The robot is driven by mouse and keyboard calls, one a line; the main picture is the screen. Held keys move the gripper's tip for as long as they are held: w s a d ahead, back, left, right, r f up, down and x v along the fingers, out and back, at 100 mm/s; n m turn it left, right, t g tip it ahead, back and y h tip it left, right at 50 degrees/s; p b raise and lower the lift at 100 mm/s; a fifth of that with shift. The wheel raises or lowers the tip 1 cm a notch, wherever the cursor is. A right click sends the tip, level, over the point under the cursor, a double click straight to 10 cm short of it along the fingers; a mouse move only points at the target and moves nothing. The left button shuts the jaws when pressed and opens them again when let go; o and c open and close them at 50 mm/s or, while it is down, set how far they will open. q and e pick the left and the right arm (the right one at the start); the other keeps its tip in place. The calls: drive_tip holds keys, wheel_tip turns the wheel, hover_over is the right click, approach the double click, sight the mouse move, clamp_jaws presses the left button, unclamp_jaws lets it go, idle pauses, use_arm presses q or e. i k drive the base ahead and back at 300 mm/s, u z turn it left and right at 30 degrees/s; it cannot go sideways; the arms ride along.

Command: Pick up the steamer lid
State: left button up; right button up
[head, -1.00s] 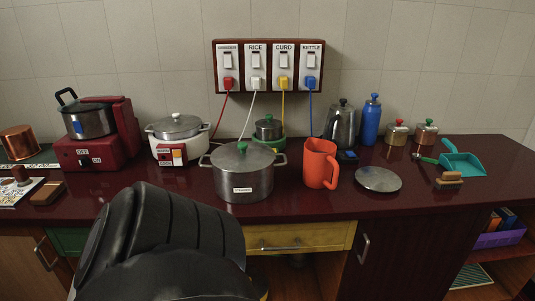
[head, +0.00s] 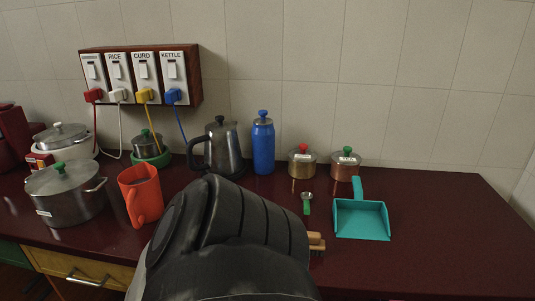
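A wide metal pot (head: 78,208) with a small white label stands at the left of the dark red counter. I cannot read the label. A metal lid (head: 42,181) with a green knob sits on it and looks like the steamer lid. Neither of my grippers shows in the head view. A black part of my own arm fills the lower middle and hides some of the counter.
An orange jug (head: 141,193) stands just right of the pot. A dark kettle (head: 221,150), a blue bottle (head: 263,146), two small lidded pots (head: 302,166) and a teal dustpan (head: 361,220) stand further right. The counter's right end is clear.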

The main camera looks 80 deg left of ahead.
sight(64, 176)
drive_tip(key=i, duration=0.6)
drive_tip(key=u, duration=3.6)
